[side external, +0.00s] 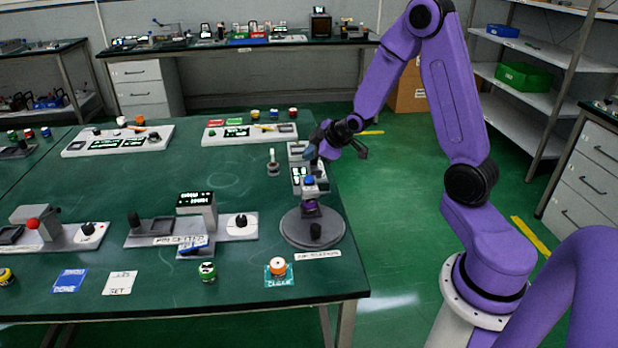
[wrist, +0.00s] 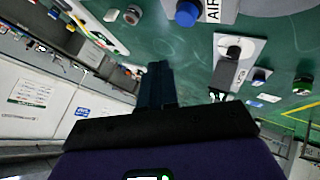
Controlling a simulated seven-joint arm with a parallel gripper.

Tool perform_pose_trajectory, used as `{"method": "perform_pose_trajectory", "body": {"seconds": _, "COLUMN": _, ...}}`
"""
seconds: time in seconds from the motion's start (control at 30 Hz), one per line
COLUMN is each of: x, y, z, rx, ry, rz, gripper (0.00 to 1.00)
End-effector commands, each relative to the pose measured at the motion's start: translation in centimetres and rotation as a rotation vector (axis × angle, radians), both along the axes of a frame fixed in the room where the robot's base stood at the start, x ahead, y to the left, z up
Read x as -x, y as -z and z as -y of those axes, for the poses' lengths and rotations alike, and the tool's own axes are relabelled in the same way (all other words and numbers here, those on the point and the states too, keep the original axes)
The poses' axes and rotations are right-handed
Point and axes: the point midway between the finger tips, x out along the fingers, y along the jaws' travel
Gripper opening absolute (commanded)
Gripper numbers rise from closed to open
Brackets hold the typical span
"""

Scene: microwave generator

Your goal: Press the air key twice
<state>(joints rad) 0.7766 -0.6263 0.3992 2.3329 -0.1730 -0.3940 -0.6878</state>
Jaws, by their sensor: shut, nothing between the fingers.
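A white panel lettered "AIR" (wrist: 213,12) is cut off by the top edge of the wrist view, with a blue round key (wrist: 187,13) beside it. In the side view a grey panel with lit displays (side external: 297,172) stands at the table's right edge, partly hidden behind a device with a blue cap. I cannot make out the air key there.
The device with the blue cap (side external: 309,181) stands on a round grey base (side external: 290,229) in front of the panel. A small whitish post (side external: 273,162) stands to its left. Other consoles (side external: 118,142) spread across the green table. The table middle (side external: 215,180) is clear.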

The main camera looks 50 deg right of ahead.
Motion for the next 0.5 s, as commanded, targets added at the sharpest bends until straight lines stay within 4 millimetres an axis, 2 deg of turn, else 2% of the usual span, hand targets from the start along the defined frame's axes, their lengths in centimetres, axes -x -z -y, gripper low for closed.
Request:
{"method": "perform_pose_trajectory", "body": {"seconds": 0.23, "x": 0.1, "y": 2.8, "z": 0.0, "rx": 0.000, "ry": 0.001, "rz": -0.005, "gripper": 0.00}}
{"method": "perform_pose_trajectory", "body": {"seconds": 0.5, "x": 0.1, "y": 3.9, "z": 0.0, "rx": 0.002, "ry": 0.001, "rz": -0.001, "gripper": 0.00}}
